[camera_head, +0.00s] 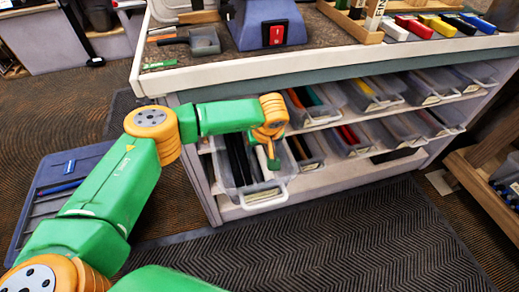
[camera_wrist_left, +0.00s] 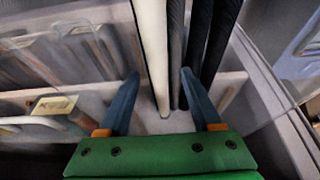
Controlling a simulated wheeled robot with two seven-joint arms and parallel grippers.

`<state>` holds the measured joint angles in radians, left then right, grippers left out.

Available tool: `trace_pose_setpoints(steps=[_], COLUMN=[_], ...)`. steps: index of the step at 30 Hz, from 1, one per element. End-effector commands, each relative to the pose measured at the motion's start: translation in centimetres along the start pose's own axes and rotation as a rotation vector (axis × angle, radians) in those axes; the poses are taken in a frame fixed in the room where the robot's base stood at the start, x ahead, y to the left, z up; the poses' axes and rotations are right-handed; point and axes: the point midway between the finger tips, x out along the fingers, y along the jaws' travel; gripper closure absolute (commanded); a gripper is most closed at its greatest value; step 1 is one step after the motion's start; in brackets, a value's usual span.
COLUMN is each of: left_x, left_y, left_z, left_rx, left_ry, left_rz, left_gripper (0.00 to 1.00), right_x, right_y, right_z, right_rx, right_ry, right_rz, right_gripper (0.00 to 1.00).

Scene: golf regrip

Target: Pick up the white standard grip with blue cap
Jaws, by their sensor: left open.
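A white grip (camera_wrist_left: 152,50) stands in a clear plastic bin beside several black grips (camera_wrist_left: 200,50) in the left wrist view. No blue cap shows on the part of it that I see. My left gripper (camera_wrist_left: 160,73) is open, with one finger to each side of the white grip's line; the right finger overlaps the black grips in the picture. I cannot tell if it touches any. My right gripper is not in view.
Other clear bins (camera_head: 350,138) with coloured grips fill the shelves to the right. The workbench top (camera_head: 330,62) overhangs the bins. A blue tray (camera_head: 30,215) lies on the floor at left, and a dark mat (camera_head: 340,240) covers the floor in front.

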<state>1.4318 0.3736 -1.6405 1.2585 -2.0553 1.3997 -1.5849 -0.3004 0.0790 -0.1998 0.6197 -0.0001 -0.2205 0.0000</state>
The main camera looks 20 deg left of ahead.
Motion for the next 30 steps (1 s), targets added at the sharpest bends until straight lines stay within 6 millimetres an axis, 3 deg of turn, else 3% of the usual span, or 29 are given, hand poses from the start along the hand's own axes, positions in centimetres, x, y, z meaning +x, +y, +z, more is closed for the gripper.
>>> trace_pose_setpoints(steps=[7, 12, 14, 15, 23, 26, 30], left_x=[0.4, 0.4, 0.4, 0.4, 0.2, -1.2, -4.8], left_y=[0.0, 0.0, 0.0, 0.0, 0.1, 0.1, 0.1], left_z=[0.0, 0.0, 0.0, 0.0, -0.1, -0.8, -2.2], left_rx=[0.001, 0.000, 0.000, 0.000, 0.000, -0.002, -0.001], left_ry=[0.001, 0.001, 0.001, 0.001, 0.001, 0.004, 0.005], left_rz=[0.001, 0.001, 0.001, 0.001, 0.002, 0.004, 0.006], left_gripper=[0.34, 0.80, 0.97, 1.00, 1.00, 1.00, 1.00], right_x=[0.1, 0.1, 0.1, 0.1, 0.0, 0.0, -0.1], right_y=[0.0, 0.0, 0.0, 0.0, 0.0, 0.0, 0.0], right_z=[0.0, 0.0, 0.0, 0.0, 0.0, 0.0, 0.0], right_rx=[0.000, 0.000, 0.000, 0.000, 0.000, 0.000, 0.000], right_ry=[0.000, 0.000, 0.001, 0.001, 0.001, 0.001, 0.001], right_rz=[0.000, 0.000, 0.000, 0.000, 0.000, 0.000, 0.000], right_gripper=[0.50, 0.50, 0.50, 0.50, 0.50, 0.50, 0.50])
